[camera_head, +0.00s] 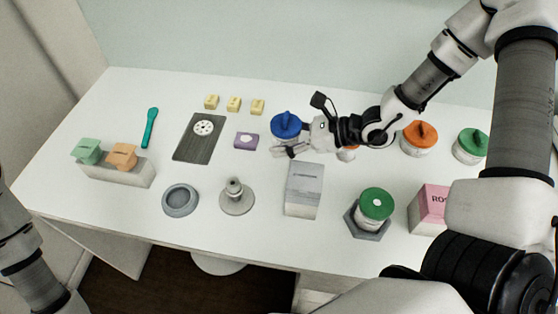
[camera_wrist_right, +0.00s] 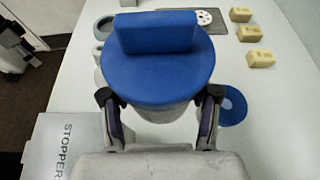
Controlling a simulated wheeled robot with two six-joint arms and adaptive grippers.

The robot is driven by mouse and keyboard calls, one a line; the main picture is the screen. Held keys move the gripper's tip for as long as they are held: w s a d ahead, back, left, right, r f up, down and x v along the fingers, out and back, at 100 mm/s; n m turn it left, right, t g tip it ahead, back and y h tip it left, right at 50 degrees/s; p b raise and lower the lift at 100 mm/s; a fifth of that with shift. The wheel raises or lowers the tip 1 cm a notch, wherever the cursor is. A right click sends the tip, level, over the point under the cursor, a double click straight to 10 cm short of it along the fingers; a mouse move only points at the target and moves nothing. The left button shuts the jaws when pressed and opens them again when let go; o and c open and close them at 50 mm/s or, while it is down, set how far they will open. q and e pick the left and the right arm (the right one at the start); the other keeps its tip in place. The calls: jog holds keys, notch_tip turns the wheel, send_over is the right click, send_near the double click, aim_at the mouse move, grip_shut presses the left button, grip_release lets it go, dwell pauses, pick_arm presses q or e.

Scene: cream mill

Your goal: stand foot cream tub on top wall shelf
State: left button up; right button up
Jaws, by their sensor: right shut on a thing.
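A pale tub with a blue lid (camera_head: 286,124) is at the back middle of the table, its lid topped by a raised blue grip. No label on it can be read, so I cannot tell if it is the foot cream. My right gripper (camera_head: 290,150) is shut on this tub. In the right wrist view the two fingers (camera_wrist_right: 160,112) clasp the tub's body (camera_wrist_right: 160,110) from both sides below the lid. The wall shelf is not in view. My left gripper is out of view.
Tubs with orange (camera_head: 419,133) and green lids (camera_head: 471,143) stand to the right. A green-lidded tub (camera_head: 375,204) sits on a hexagonal base, beside a pink box (camera_head: 430,209).

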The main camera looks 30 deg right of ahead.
send_over(282, 169)
notch_tip(282, 169, down, 7)
jog(key=shift+w+r, duration=0.15)
jog(key=shift+r, duration=0.05)
jog(key=shift+f, duration=0.3)
jog(key=shift+s+f, duration=0.2)
jog(key=shift+s, duration=0.1)
notch_tip(282, 169, down, 4)
jog(key=shift+r, duration=0.25)
jog(key=shift+w+f, duration=0.1)
jog(key=shift+w, duration=0.1)
jog(key=shift+s, duration=0.2)
jog(key=o, duration=1.1)
jog(key=shift+w+f, duration=0.1)
